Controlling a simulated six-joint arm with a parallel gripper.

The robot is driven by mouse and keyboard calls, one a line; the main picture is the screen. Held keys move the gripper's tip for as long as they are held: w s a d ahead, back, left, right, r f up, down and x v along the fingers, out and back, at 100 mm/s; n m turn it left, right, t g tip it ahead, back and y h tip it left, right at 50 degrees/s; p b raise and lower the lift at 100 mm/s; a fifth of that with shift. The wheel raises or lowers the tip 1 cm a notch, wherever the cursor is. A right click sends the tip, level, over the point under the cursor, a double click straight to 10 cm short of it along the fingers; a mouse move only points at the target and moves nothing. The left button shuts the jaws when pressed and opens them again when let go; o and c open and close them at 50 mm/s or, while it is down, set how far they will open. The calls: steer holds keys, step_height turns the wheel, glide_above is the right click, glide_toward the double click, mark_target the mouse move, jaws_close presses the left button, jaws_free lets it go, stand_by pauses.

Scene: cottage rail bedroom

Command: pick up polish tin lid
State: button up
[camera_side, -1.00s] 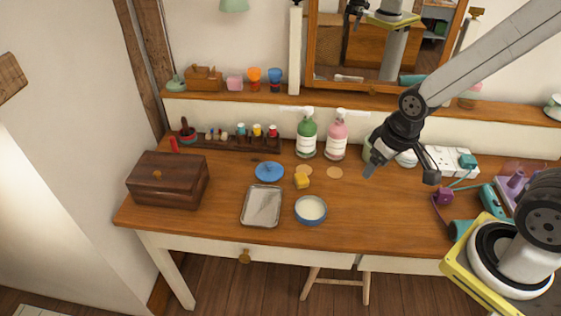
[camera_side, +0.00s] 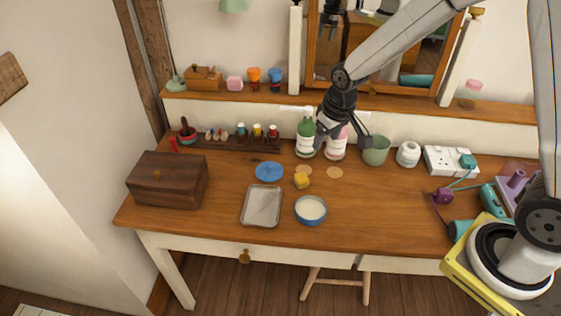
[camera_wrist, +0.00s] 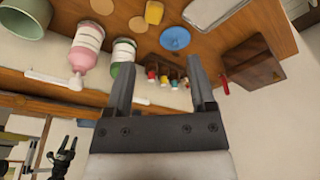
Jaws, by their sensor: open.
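The polish tin lid (camera_side: 269,171) is a flat blue disc lying on the wooden desk, left of the middle. It also shows in the wrist view (camera_wrist: 175,38), above and beyond my fingertips. The open blue tin (camera_side: 310,210) with pale contents stands to its front right. My gripper (camera_side: 340,138) is open and empty. In the wrist view both fingers of my gripper (camera_wrist: 161,64) are spread.
A yellow block (camera_side: 301,181) and cork discs (camera_side: 335,173) lie right of the lid. A metal tray (camera_side: 262,207) lies in front. The green bottle (camera_side: 306,139) and pink bottle (camera_side: 336,145) stand behind. A wooden box (camera_side: 168,181) is at left.

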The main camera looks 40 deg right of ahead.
steer(key=w+a+f, duration=0.1)
steer(key=w+f, duration=0.4)
steer(key=w, duration=0.5)
glide_above(269, 164)
steer(key=s, duration=0.1)
steer(key=s+x, duration=0.2)
steer(key=x, duration=0.6)
steer(key=shift+w+d+f+g, duration=0.1)
steer(key=shift+d+f+g, duration=0.15)
steer(key=shift+f+g, duration=0.05)
steer(key=shift+f, duration=0.15)
steer(key=shift+w+f, duration=0.15)
steer(key=shift+f, duration=0.95)
steer(key=shift+f, duration=0.2)
steer(key=shift+w+a+f, duration=0.1)
steer(key=shift+a+f, duration=0.1)
steer(key=shift+f, duration=1.25)
steer(key=shift+w+f, duration=0.2)
steer(key=shift+f, duration=0.75)
